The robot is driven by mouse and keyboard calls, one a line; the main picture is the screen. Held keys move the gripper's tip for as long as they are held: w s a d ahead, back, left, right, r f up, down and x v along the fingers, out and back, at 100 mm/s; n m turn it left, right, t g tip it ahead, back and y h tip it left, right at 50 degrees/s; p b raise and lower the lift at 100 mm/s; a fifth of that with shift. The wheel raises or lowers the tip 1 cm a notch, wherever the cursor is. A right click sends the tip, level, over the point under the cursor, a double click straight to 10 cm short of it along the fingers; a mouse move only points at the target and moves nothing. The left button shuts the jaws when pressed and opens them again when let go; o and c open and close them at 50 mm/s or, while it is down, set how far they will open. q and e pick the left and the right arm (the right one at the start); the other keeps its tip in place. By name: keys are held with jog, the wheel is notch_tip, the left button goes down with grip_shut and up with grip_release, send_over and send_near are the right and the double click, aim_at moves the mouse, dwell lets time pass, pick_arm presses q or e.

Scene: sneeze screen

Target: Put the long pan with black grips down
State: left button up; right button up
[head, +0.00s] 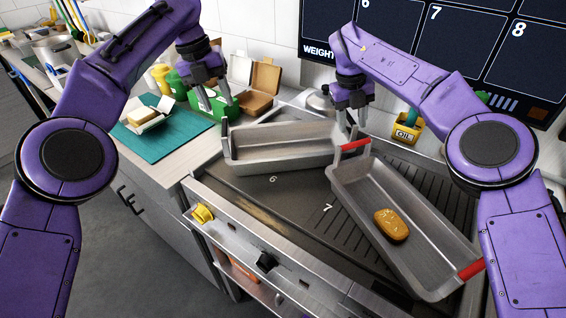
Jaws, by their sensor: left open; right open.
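The long pan with black grips (283,156) is a grey metal tray that appears to rest level on the griddle's left part, near the number 6. One black grip (225,138) shows at its left end; the right-end grip is partly hidden near my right gripper. My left gripper (215,103) is open and empty, above and behind the pan's left end. My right gripper (354,120) is open, by the pan's right end and close to the other pan's red grip; whether it touches either is unclear.
A second long pan with red grips (365,207) lies at an angle on the griddle (250,200), with a golden brown piece of food (391,225) inside. A teal mat (160,144) lies left.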

notch_tip(320, 180, up, 7)
jog(key=a, duration=0.1)
jog(key=shift+a+f, duration=0.15)
jog(key=shift+a, duration=0.1)
jog(key=shift+s, duration=0.15)
